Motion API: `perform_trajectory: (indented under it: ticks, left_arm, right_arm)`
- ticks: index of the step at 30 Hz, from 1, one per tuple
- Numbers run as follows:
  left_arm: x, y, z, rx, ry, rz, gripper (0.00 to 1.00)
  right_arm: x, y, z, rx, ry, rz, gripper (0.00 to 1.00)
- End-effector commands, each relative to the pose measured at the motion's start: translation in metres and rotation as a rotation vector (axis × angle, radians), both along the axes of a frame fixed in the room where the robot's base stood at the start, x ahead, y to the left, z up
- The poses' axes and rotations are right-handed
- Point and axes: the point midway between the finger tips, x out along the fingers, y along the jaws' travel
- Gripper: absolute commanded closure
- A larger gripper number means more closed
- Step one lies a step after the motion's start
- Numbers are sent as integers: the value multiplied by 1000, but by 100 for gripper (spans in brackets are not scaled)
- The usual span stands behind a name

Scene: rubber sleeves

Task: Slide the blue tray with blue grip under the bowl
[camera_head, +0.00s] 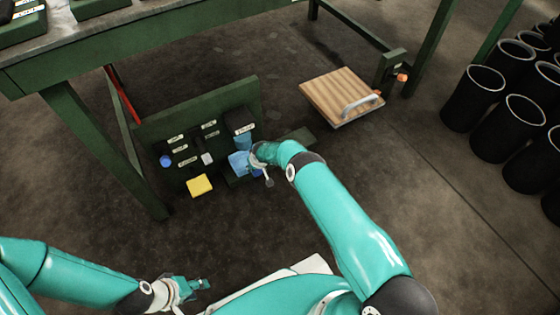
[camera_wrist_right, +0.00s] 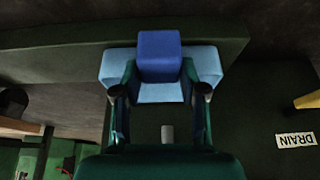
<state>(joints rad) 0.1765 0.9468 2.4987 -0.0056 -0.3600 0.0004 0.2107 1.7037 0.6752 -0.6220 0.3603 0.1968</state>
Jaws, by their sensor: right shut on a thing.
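The blue tray (camera_head: 238,163) is low in front of the green panel in the head view. In the right wrist view the light blue tray (camera_wrist_right: 208,62) lies across the top middle, with its darker blue grip (camera_wrist_right: 160,55) standing between my fingers. My right gripper (camera_wrist_right: 160,95) is shut on the tray's grip. In the head view my right gripper (camera_head: 262,165) is at the tray's right side and partly covers it. My left gripper (camera_head: 200,284) hangs low at the bottom left, far from the tray; its finger gap is unclear. I cannot make out a bowl with certainty.
The green panel (camera_head: 160,129) holds small labelled fittings. A yellow block (camera_head: 200,185) and a blue knob (camera_head: 166,161) are left of the tray. A slatted wooden board (camera_head: 340,93) with a handle is at the right. Black bins (camera_head: 470,100) stand far right.

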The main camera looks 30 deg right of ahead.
Motion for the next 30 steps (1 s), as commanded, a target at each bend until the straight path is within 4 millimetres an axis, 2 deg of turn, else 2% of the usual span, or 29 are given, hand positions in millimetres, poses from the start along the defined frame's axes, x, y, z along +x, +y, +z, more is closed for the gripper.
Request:
perform_trajectory:
  ticks: [1, 16, 17, 21, 30]
  left_arm:
    - [0, 0, -1, 0, -1, 0, 60]
    - [0, 0, -1, 0, 0, 0, 60]
    - [0, 0, -1, 0, 0, 0, 60]
    - [0, 0, 0, 0, 0, 0, 60]
    - [0, 0, 1, 0, 0, 0, 60]
  right_arm:
    - [-9, 9, -14, -2, 14, 17, 100]
    - [-12, 11, -15, 2, 17, -10, 100]
    - [-12, 11, -15, 2, 17, -11, 57]
    - [-13, 11, -15, 2, 20, -12, 34]
    - [-9, 11, -9, 0, 10, -9, 33]
